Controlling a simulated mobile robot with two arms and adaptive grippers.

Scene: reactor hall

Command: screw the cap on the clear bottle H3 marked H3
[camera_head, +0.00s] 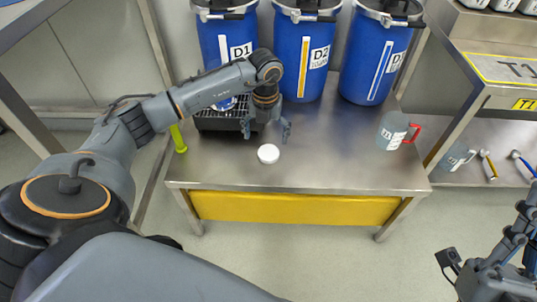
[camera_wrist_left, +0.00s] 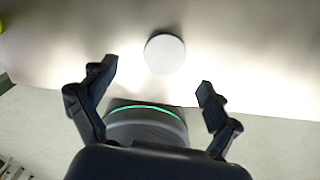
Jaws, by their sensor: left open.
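A white round cap (camera_head: 268,154) lies flat on the steel table (camera_head: 330,165), near its front edge. My left gripper (camera_head: 266,131) is open and empty, pointing down just behind and above the cap. In the left wrist view the cap (camera_wrist_left: 165,53) lies beyond the open fingertips (camera_wrist_left: 157,78), apart from both. A partly hidden clear bluish thing with a white label (camera_head: 226,103) stands at the black rack behind my left arm; I cannot read a mark on it. My right gripper (camera_head: 495,262) is at the lower right, away from the table; its finger opening is unclear.
Blue drums D1 (camera_head: 210,42), D2 (camera_head: 290,75) and another (camera_head: 375,60) stand along the table's back. A black rack (camera_head: 215,122) is at the left. A clear jug with a red handle (camera_head: 390,132) stands at the right. The table's front middle is otherwise clear.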

